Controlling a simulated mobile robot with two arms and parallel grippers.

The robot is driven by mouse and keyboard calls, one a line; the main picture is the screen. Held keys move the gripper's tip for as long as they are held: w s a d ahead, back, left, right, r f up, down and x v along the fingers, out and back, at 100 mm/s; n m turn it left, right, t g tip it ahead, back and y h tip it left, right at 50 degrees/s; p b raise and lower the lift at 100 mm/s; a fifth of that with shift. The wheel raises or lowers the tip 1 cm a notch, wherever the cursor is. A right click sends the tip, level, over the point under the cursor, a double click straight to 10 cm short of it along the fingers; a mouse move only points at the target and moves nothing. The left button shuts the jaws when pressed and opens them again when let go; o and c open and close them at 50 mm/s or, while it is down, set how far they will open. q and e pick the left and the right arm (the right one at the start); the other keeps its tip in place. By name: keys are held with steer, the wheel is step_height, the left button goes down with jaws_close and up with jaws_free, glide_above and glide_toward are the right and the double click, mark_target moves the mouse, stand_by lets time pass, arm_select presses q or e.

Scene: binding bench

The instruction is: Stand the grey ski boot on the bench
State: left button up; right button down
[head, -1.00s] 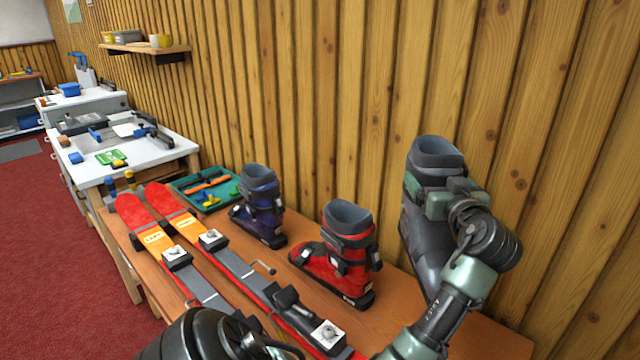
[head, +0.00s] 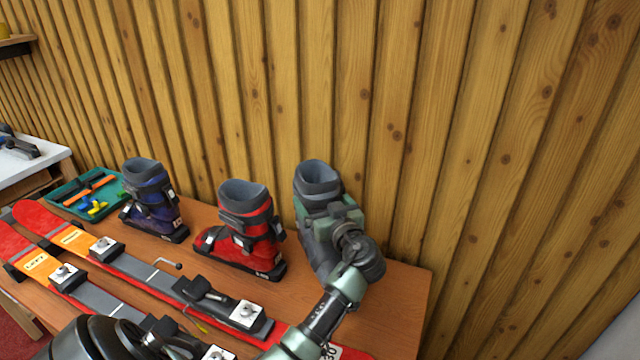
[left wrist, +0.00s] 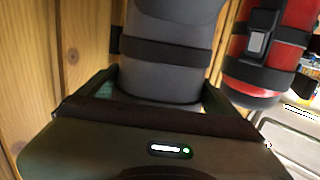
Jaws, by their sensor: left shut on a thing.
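The grey ski boot (head: 313,228) is upright at the right end of the wooden bench (head: 393,305), near the wall, in the head view. My left gripper (head: 335,222) is shut around its upper part. In the left wrist view the grey boot (left wrist: 165,72) shows between my left gripper's fingers (left wrist: 160,90), with a black strap around it. My arm hides part of the sole, so I cannot tell whether it touches the bench. My right gripper is not in view.
A red boot (head: 240,240) stands just left of the grey one, and a blue boot (head: 150,205) further left. Red skis (head: 130,285) lie along the front. A green tray (head: 65,198) is at the far left. Bare bench top lies right of the grey boot.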

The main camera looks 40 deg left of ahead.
arm_select(q)
steer(key=shift+f, duration=2.15)
steer(key=o, duration=1.7)
steer(key=shift+f, duration=0.3)
steer(key=shift+o, duration=0.3)
steer(key=shift+s+r, duration=0.1)
